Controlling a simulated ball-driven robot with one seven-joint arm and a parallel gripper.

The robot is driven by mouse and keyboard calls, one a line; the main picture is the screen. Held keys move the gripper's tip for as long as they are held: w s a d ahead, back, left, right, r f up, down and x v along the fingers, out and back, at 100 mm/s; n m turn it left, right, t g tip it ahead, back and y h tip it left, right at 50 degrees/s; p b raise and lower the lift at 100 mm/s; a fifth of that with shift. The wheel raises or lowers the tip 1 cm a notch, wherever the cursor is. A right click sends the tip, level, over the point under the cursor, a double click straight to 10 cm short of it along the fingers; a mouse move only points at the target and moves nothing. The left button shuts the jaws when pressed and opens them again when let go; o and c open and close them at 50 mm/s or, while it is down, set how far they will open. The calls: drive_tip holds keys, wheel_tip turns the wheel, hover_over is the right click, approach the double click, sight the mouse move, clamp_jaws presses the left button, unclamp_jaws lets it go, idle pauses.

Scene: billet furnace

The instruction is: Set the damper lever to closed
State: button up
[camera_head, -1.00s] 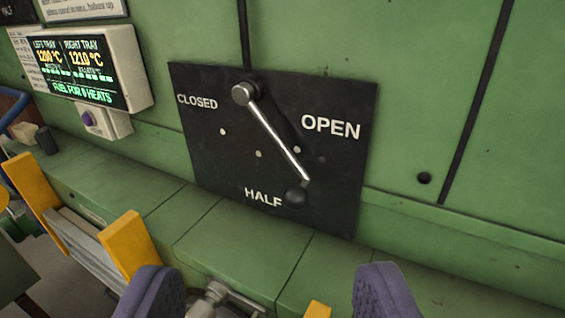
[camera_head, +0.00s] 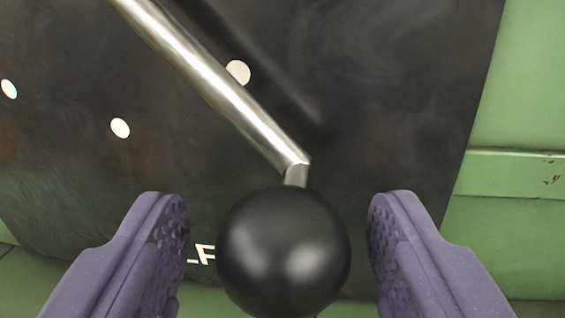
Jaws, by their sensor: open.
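The damper lever is a silver rod (camera_head: 225,95) that slants down to the right and ends in a round black knob (camera_head: 284,250). Its pivot is out of view above. My gripper (camera_head: 280,235) is open, with one purple padded finger on each side of the knob. A gap shows between the knob and each finger. The knob hides part of the HALF label (camera_head: 201,255) on the black damper plate (camera_head: 400,90). The CLOSED and OPEN labels are out of view.
White dots (camera_head: 120,128) mark the plate to the left of and behind the rod. The green furnace wall (camera_head: 525,100) shows at the right, with a ledge-like raised band (camera_head: 515,172) across it.

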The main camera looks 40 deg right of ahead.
drive_tip(key=shift+w+d, duration=0.5)
drive_tip(key=shift+c, duration=0.2)
clamp_jaws()
